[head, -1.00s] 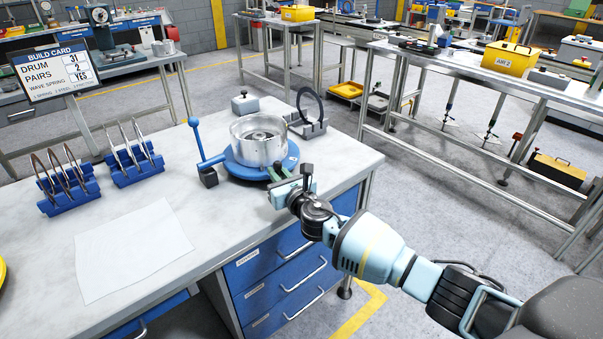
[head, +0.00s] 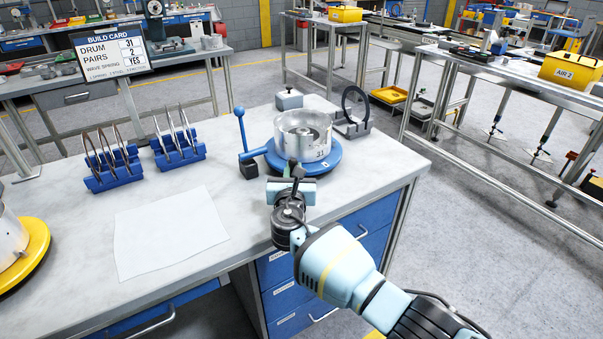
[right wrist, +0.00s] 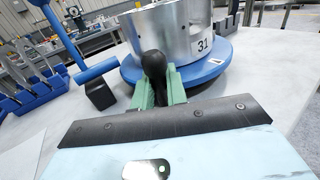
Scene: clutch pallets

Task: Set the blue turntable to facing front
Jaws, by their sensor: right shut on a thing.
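The blue turntable (head: 335,162) lies near the bench's right end, with a silver drum (head: 303,127) upright on it. The drum's number 31 shows low on its front right. A small white mark shows on the turntable's rim, right of my gripper. My right gripper (head: 294,180) is at the turntable's near edge. In the right wrist view its green fingers (right wrist: 160,88) are closed around a black knob (right wrist: 153,64) in front of the drum. The fingers hide the knob's lower part. My left gripper is not in view.
A blue lever with a ball top (head: 240,125) stands left of the turntable. A grey stand with a black ring (head: 353,125) and a grey block (head: 288,100) are behind. Blue racks (head: 112,170) and a paper sheet (head: 170,232) lie left. A yellow turntable (head: 30,262) is far left.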

